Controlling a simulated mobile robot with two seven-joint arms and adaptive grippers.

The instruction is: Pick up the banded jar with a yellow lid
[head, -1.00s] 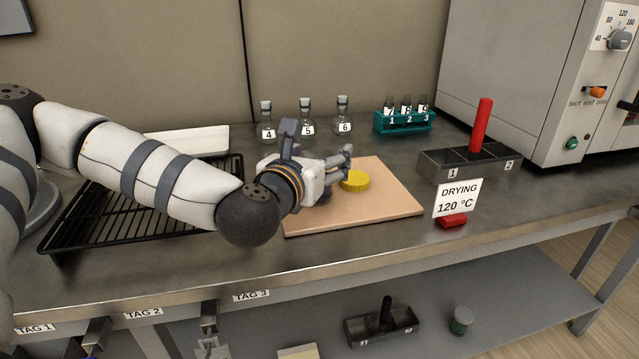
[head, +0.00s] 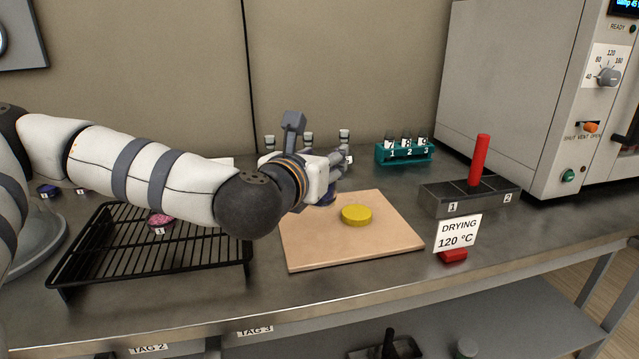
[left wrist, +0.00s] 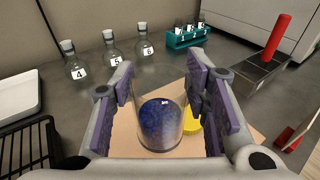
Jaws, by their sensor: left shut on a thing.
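My left gripper (head: 340,160) is shut on a clear glass jar (left wrist: 162,115) with dark blue grainy contents. The jar stands upright between the purple finger pads in the left wrist view. In the head view its dark lower part (head: 328,196) shows under the gripper, above the back of the tan board (head: 300,250); the rest is hidden by the hand. No lid shows on the held jar, and I cannot make out a band on it. A round yellow lid (head: 356,215) lies on the board; it also shows beside the jar in the left wrist view (left wrist: 193,121).
A black wire rack (head: 150,275) with a pink item (head: 160,219) is at left. Flasks stand behind the gripper. A teal vial rack (head: 404,154), a grey bin (head: 440,200) with a red handle (head: 480,160), a drying sign (head: 457,232) and an oven (head: 520,100) are at right.

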